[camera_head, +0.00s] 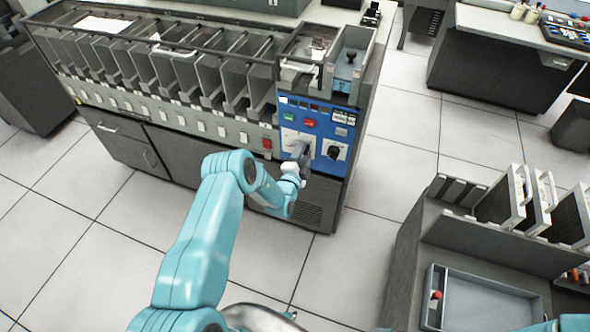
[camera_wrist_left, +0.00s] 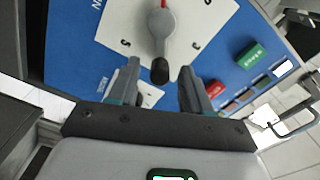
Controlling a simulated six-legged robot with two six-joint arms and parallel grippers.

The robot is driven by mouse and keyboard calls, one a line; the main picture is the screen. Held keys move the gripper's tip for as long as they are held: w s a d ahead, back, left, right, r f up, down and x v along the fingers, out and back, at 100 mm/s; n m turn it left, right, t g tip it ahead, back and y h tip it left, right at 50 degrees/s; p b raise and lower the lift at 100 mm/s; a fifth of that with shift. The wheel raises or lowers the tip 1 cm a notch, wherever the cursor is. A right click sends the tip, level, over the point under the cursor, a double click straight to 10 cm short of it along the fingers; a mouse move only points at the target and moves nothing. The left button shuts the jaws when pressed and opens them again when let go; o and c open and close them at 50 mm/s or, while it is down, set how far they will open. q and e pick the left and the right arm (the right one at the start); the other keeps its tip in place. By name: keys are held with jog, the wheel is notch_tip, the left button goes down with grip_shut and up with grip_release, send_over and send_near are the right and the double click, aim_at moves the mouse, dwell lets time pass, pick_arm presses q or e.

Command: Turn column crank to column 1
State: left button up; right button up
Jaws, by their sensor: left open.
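The column crank (camera_wrist_left: 161,22) shows in the left wrist view as a grey lever with a black end knob (camera_wrist_left: 159,70) and a red pointer mark at its hub. It sits on a white dial plate (camera_wrist_left: 120,22) with printed characters too small to read surely. My left gripper (camera_wrist_left: 158,82) is open, one finger on each side of the black knob, with gaps visible. In the head view my left gripper (camera_head: 303,153) is in front of the blue control panel (camera_head: 316,112) and hides most of the crank; part of the white plate (camera_head: 289,136) shows. My right gripper is not visible.
A second dial with a black knob (camera_head: 334,152) is just right of my gripper. Green (camera_head: 289,117) and red (camera_head: 309,123) buttons lie above. The card sorter's grey bins (camera_head: 190,72) extend left. A grey rack with a tray (camera_head: 480,300) stands at lower right.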

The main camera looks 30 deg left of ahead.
pick_arm(q)
jog(key=v, duration=1.5)
jog(key=shift+d+r, duration=0.15)
jog(key=shift+r, duration=0.05)
